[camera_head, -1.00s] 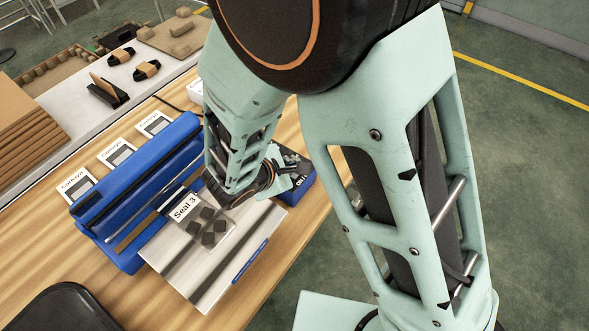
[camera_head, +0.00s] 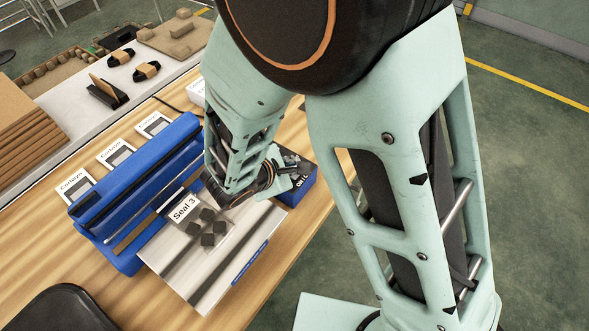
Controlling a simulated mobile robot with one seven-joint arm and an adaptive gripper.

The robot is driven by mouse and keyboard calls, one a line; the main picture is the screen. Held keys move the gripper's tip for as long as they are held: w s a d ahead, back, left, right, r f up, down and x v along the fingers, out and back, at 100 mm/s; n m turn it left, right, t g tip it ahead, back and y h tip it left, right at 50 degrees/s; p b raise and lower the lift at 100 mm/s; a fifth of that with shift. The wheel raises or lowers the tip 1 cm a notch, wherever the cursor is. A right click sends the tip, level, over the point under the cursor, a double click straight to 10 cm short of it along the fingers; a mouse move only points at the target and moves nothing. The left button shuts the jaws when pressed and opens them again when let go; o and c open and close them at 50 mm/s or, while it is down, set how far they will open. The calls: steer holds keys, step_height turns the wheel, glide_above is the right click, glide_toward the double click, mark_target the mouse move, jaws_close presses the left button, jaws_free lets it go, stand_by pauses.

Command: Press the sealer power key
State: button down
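The blue sealer (camera_head: 120,190) stands on a wooden table, with a silver tray plate (camera_head: 190,285) at its front. A clear bag labelled "Seal 3" (camera_head: 184,208) lies on the plate with several dark pieces (camera_head: 208,226) in it. At the sealer's right end is a blue control box with a dark top and "ON" lettering (camera_head: 301,183). My gripper (camera_head: 290,168) is over this box, partly hidden by my own arm. I cannot see whether its fingers touch a key, and the power key itself is not clearly visible.
Several labelled cards or packets (camera_head: 115,155) lie behind the sealer. A pale counter (camera_head: 70,120) behind holds dark clips and brown pieces. A black chair back or seat (camera_head: 65,308) is at the lower left. Wooden table (camera_head: 40,245) is bare at left.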

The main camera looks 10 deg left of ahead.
steer(key=shift+r, duration=0.4)
step_height(320, 180, up, 6)
steer(key=p, duration=0.4)
steer(key=shift+d, duration=0.1)
stand_by(0.5)
